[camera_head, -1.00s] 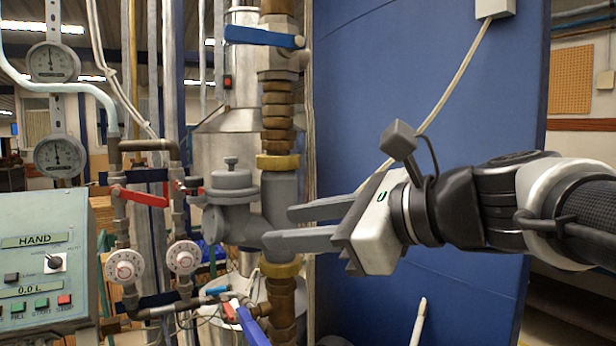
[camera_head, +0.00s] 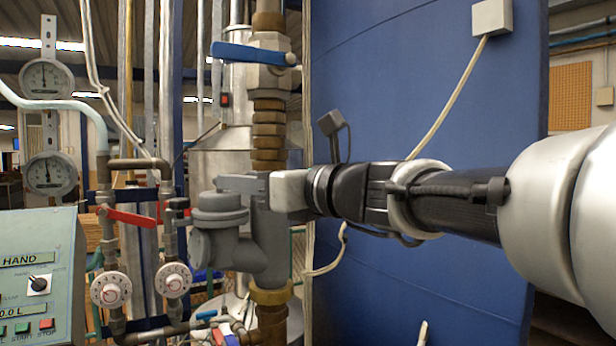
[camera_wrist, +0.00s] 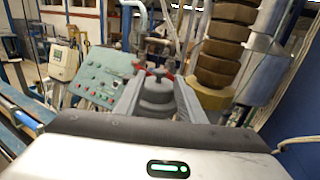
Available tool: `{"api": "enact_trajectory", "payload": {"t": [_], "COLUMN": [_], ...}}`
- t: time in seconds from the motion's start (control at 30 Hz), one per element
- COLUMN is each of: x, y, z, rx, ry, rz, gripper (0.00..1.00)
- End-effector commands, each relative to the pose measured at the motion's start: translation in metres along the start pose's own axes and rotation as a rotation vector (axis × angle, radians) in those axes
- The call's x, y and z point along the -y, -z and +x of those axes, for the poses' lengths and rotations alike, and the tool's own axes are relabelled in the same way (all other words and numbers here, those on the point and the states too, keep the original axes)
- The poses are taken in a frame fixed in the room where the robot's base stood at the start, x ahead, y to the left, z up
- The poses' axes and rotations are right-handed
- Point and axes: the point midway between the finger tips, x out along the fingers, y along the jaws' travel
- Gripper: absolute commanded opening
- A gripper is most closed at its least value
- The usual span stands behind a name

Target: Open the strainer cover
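The strainer cover (camera_head: 219,216) is a round, stepped grey cap on top of the grey strainer body (camera_head: 225,250), left of the vertical pipe. It appears seated on the body.
The brass-fitted vertical pipe (camera_head: 268,135) stands close beside my gripper, with a blue-handled valve (camera_head: 245,53) above. A red lever (camera_head: 133,217) and white dials (camera_head: 110,289) are at left, beside the control panel (camera_head: 40,260). A blue panel (camera_head: 420,80) is behind my arm.

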Motion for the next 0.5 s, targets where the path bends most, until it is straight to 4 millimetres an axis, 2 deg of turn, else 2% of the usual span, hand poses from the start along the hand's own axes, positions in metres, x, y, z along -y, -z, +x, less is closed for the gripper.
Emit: {"api": "enact_trajectory", "payload": {"t": [0.03,0.2,0.5], "x": [0.000,0.000,0.000], "y": [0.000,0.000,0.000], "z": [0.011,0.034,0.046], "rx": [-0.002,0.000,0.000], "ry": [-0.003,-0.001,0.000], "rz": [0.001,0.001,-0.002], "gripper": [0.36,0.36,0.36]}}
